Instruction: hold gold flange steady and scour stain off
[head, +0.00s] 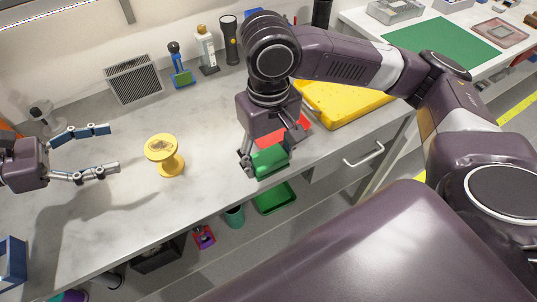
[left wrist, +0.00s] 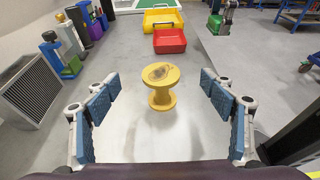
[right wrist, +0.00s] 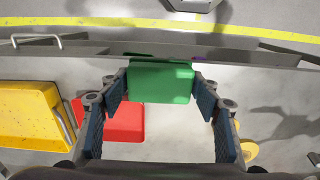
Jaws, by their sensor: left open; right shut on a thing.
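The gold flange (head: 165,155) is a yellow spool shape standing upright on the grey worktop, with a dark brown stain on its top disc. In the left wrist view the flange (left wrist: 161,86) stands centred between the fingers, farther out than the fingertips. My left gripper (head: 115,149) is open and empty to the left of the flange, its fingers pointing at it and not touching. My right gripper (head: 272,148) is shut on a green block (head: 270,161), held near the worktop's front edge, right of the flange. The block (right wrist: 160,81) shows between the fingers in the right wrist view.
A red tray (left wrist: 170,40) and a yellow bin (head: 345,103) lie right of the flange, close to my right gripper. A grey vent box (head: 134,79), bottles (head: 206,50) and a torch (head: 229,40) stand along the back wall. Worktop around the flange is clear.

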